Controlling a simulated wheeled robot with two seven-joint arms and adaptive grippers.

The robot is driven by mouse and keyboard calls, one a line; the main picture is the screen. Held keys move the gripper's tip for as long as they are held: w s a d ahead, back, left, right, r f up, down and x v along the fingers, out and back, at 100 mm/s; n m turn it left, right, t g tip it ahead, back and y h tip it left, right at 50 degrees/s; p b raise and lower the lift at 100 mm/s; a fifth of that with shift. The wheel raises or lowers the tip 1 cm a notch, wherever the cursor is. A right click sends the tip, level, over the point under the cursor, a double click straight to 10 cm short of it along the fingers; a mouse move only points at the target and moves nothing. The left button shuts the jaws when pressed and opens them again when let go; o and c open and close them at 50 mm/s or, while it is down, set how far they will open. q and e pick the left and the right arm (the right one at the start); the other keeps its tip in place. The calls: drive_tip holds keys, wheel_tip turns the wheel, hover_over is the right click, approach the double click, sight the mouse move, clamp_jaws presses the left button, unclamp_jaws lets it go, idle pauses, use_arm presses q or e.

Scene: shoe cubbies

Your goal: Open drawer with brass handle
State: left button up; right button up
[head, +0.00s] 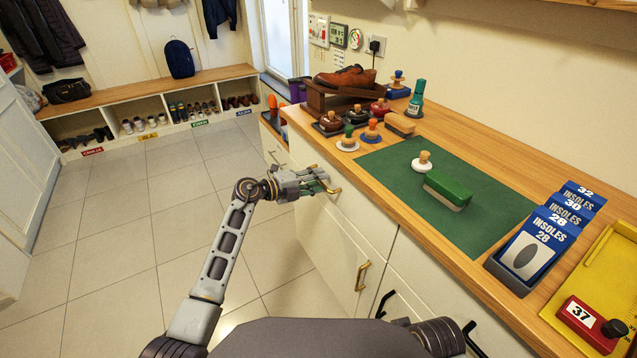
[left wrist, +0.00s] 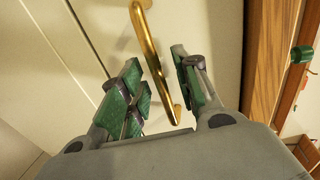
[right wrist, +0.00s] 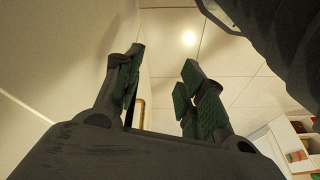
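The cabinet under the wooden worktop has a cream drawer front (head: 352,213) near its far left end, flush with the cabinet face. A brass bar handle (head: 333,190) is on it, partly hidden by my left gripper (head: 318,183). In the left wrist view the brass handle (left wrist: 150,55) runs between the fingers of my left gripper (left wrist: 158,92); they are apart, and I cannot tell whether either touches it. In the right wrist view my right gripper (right wrist: 160,95) is open, with a small brass strip (right wrist: 138,112) partly hidden behind it.
A lower brass handle (head: 362,275) and a black handle (head: 384,303) stick out from the cabinet front. The worktop holds a green mat (head: 470,220), a brush (head: 447,190) and insole boxes (head: 540,245). The tiled floor (head: 130,210) at left is clear.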

use_arm(q)
drive_tip(key=shift+w+d+f, duration=0.1)
drive_tip(key=shift+w+d, duration=0.1)
drive_tip(key=shift+d, duration=0.05)
clamp_jaws()
idle(0.3)
